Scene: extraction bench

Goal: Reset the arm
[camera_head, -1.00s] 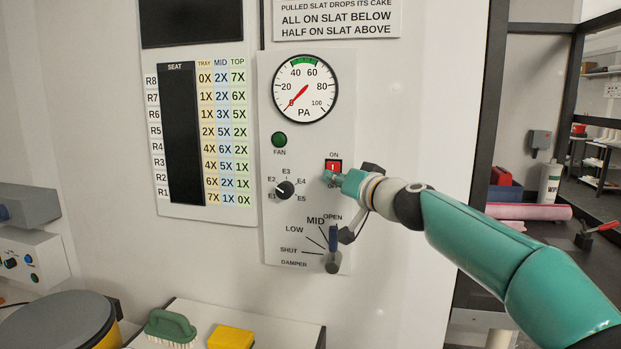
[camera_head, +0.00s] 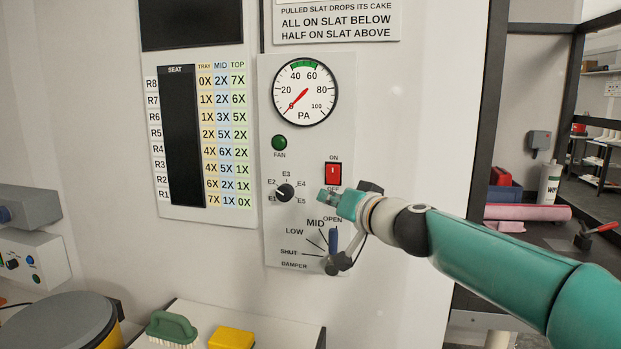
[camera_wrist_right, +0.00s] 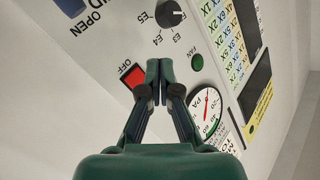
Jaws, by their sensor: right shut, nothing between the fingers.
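My right arm comes in from the right in the head view. Its gripper (camera_head: 327,199) is in front of the control panel (camera_head: 345,100), just below the red rocker switch (camera_head: 333,174) and right of the selector knob (camera_head: 285,192). In the right wrist view the gripper (camera_wrist_right: 159,68) is shut and empty, its fingertips together beside the red switch (camera_wrist_right: 134,76). I cannot tell whether the fingers touch the panel. My left gripper is not in view.
The damper lever (camera_head: 333,240) is on the panel below the gripper. The pressure gauge (camera_head: 305,91) needle points near 0. A green brush (camera_head: 171,327) and yellow sponge (camera_head: 231,338) lie on a white surface below. A grey-lidded container (camera_head: 60,322) stands at lower left.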

